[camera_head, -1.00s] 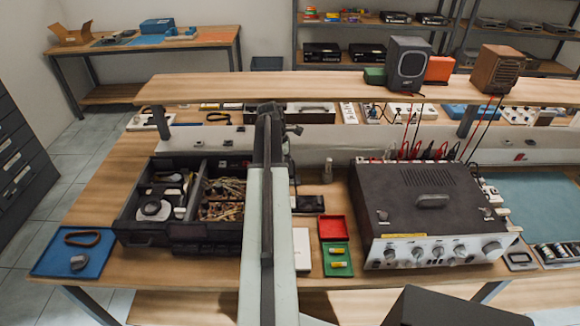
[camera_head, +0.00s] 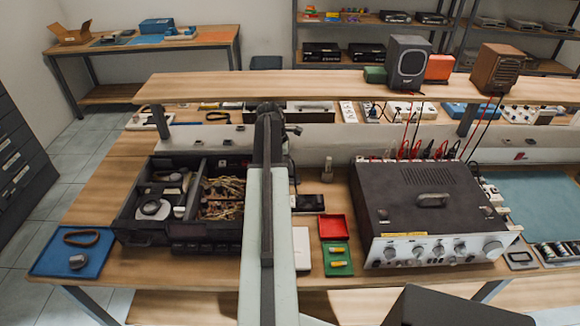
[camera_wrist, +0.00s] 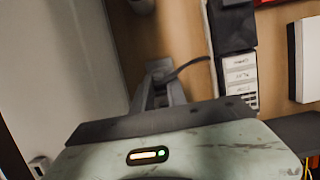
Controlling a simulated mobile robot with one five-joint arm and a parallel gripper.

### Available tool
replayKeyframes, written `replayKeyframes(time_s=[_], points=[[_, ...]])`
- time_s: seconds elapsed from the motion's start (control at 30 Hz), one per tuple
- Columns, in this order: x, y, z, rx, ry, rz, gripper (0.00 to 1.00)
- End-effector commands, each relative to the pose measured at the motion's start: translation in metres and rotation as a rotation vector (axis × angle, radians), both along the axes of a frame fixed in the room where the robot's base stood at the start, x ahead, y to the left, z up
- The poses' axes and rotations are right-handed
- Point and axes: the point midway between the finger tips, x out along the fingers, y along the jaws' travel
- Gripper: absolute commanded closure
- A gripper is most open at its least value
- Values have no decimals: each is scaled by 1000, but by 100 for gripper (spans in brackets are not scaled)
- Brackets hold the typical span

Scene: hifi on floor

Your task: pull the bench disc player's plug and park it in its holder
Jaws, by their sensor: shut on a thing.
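My gripper (camera_wrist: 160,90) shows in the wrist view, its fingers closed on a small grey piece, probably the plug (camera_wrist: 158,67). A dark cable (camera_wrist: 188,67) runs from it to the right, towards a strip with white labelled keys (camera_wrist: 240,75). In the head view my arm reaches over the bench and hides the jaws. An open black unit with a disc mechanism (camera_head: 182,243), probably the disc player, stands left of my arm. I cannot tell whether the plug is in a socket, and I cannot make out the holder.
A large grey amplifier (camera_head: 400,187) stands right of my arm. A red tray (camera_head: 333,227), a green tray (camera_head: 337,268) and a white box (camera_head: 301,250) lie between them. A raised wooden shelf (camera_head: 220,88) crosses the bench behind.

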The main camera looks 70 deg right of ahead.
Motion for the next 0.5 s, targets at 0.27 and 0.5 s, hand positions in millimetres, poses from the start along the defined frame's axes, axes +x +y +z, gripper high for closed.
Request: replayKeyframes(time_s=[0.27,0.5], points=[[0,0,-4,0,0,1,100],[1,0,-7,0,0,1,100]])
